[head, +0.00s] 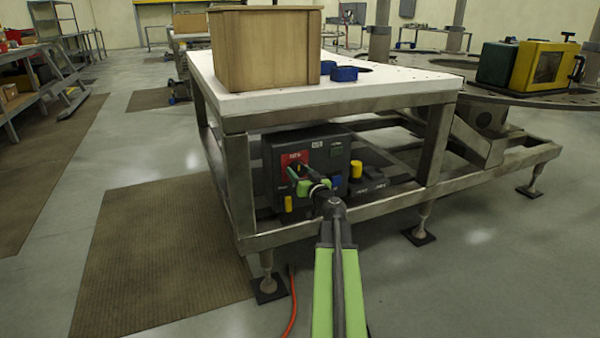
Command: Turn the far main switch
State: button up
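A dark control box (263,165) sits low inside the near end of the table frame. Its front has a red panel (294,158) with small white lettering at the upper left, which may be a main switch; the switch handle itself cannot be made out. My green and black arm reaches forward, and my gripper (298,183) is right in front of the box, just below the red panel. It covers part of the box front. Whether it touches anything, and whether its fingers are open or shut, is too small to tell.
A yellow knob (356,169) stands right of the box. The steel table frame (340,117) surrounds the box, with legs on both sides. The floor at left is clear, with a brown mat (160,255).

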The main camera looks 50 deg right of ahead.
jog(key=c, duration=0.7)
jog(key=shift+w+d, duration=0.1)
jog(key=shift+d, duration=0.1)
jog(key=shift+a, duration=0.1)
jog(key=shift+f+m, duration=0.1)
jog(key=shift+m, duration=0.4)
jog(key=m, duration=0.7)
jog(key=shift+m, duration=0.4)
jog(key=m, duration=0.4)
jog(key=shift+m, duration=2.6)
